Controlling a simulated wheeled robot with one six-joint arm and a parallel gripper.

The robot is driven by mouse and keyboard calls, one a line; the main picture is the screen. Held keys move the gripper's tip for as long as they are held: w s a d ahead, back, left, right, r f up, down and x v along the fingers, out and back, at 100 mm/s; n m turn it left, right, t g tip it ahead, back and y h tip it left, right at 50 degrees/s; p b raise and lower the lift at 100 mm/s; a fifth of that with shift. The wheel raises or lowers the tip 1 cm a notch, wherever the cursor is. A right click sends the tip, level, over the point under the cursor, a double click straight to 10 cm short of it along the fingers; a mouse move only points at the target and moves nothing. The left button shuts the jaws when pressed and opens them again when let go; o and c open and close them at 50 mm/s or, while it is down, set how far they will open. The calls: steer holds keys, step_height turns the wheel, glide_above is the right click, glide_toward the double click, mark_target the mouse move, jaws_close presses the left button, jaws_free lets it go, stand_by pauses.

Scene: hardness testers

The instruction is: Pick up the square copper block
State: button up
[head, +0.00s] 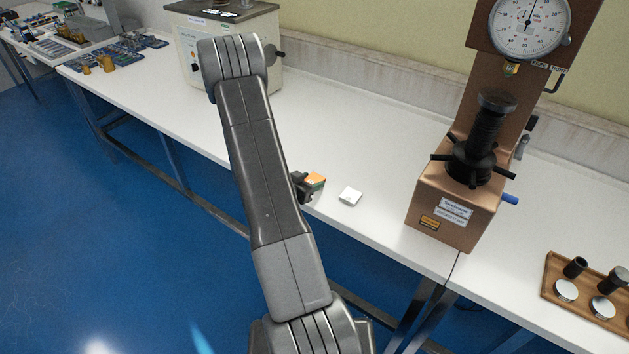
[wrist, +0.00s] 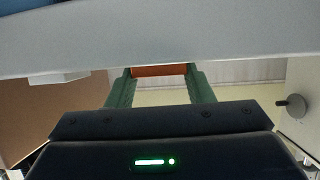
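The square copper block (head: 315,180) shows its orange-copper top at the near part of the white bench, just right of my arm. In the wrist view the copper block (wrist: 159,70) fills the space between the two green fingertips, with no gap visible on either side. My gripper (head: 306,188) is mostly hidden behind my forearm in the head view. In the wrist view my gripper (wrist: 160,75) is shut on the block. The block is low at the bench surface; I cannot tell whether it touches it.
A small white block (head: 350,196) lies on the bench (head: 370,245) just right of the copper block. A brown hardness tester (head: 455,205) stands further right, with a wooden tray (head: 552,290) beyond. A beige machine (head: 270,40) stands behind my arm.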

steer(key=c, duration=0.4)
steer(key=shift+r, duration=0.15)
step_height(320, 180, up, 10)
stand_by(0.4)
